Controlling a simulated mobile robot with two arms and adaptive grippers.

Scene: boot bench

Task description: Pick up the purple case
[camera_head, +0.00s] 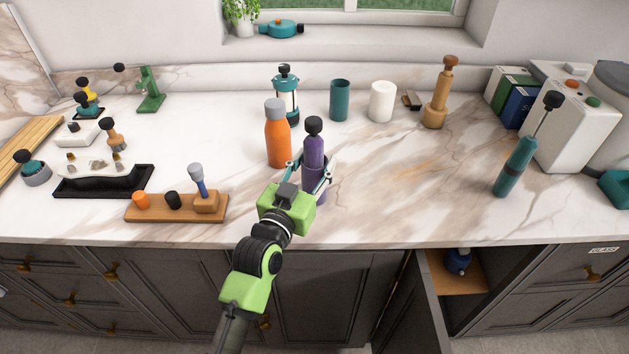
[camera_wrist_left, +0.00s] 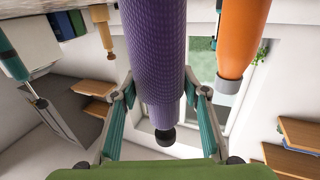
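The purple case (camera_head: 313,152) is an upright textured cylinder with a black knob on top. It stands on the marble counter near the front, just right of an orange bottle. My left gripper (camera_head: 313,161) reaches in from the front, with a finger on each side of the case. In the left wrist view the purple case (camera_wrist_left: 158,55) runs between the two fingers (camera_wrist_left: 160,82), which look spread, with gaps beside it. The case's lower part is partly hidden by the gripper in the head view. My right gripper is not in view.
The orange bottle (camera_head: 277,140) stands close at the case's left. Behind are a teal-and-glass press (camera_head: 286,95), a teal cup (camera_head: 340,100) and a white cup (camera_head: 382,101). A wooden stand (camera_head: 150,208) is at the left. The counter (camera_head: 410,190) right of the case is clear.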

